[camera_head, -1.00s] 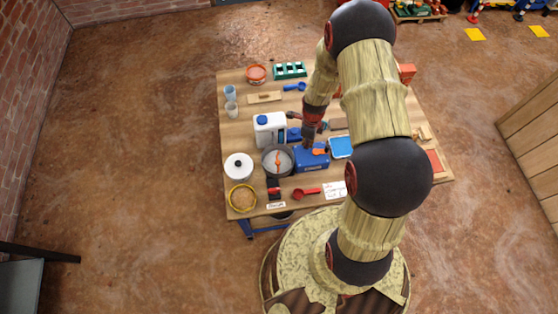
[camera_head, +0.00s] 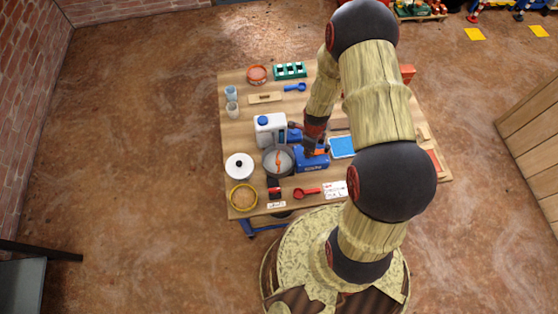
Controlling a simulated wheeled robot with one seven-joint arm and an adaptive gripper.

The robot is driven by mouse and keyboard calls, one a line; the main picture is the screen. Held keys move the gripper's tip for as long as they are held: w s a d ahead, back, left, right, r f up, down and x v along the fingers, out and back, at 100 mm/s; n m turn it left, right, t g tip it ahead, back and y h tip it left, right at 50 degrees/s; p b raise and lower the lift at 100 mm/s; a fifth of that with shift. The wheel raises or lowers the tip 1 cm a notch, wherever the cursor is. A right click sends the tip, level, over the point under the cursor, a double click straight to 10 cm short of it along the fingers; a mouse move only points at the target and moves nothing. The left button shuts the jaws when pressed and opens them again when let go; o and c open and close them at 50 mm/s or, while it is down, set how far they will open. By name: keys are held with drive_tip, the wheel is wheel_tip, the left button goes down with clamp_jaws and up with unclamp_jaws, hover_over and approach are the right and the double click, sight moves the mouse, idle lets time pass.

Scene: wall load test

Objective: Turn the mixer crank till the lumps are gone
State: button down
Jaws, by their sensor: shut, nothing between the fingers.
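The mixer is a blue box (camera_head: 313,164) near the front middle of the table, with a small orange crank part (camera_head: 320,152) showing at its top right. A grey mixing bowl (camera_head: 268,165) sits against its left side, with pale contents and an orange paddle (camera_head: 278,158). Whether lumps are in it is too small to tell. My gripper (camera_head: 309,152) is shut and empty, low over the top of the mixer beside the orange part. My arm partly hides the crank, and I cannot tell whether the gripper touches it.
A white jug with a blue cap (camera_head: 270,130) stands behind the bowl. A white lidded pot (camera_head: 239,167), a yellow-rimmed tub (camera_head: 242,198), a red scoop (camera_head: 307,192) and a blue tray (camera_head: 341,147) lie around. Bare wood (camera_head: 235,125) shows at the left.

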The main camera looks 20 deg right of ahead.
wheel_tip(320, 180, up, 6)
drive_tip(key=p, duration=0.4)
drive_tip(key=shift+r, duration=0.2)
idle(0.6)
drive_tip(key=s+a+n+g, duration=0.2)
drive_tip(key=s+n, duration=0.3)
drive_tip(key=n, duration=0.2)
drive_tip(key=s+a+r+n+t+b, duration=0.1)
drive_tip(key=r+n, duration=0.5)
drive_tip(key=r, duration=0.8)
drive_tip(key=s+a+r+n+t+b, duration=0.1)
drive_tip(key=s+a+r+n+t, duration=0.3)
drive_tip(key=r, duration=1.1)
drive_tip(key=s+a+r+n+t+b, duration=0.1)
drive_tip(key=s+a+r+n, duration=0.3)
drive_tip(key=r+n, duration=0.5)
wheel_tip(320, 180, up, 5)
drive_tip(key=shift+r+t, duration=0.2)
drive_tip(key=shift+t, duration=0.6)
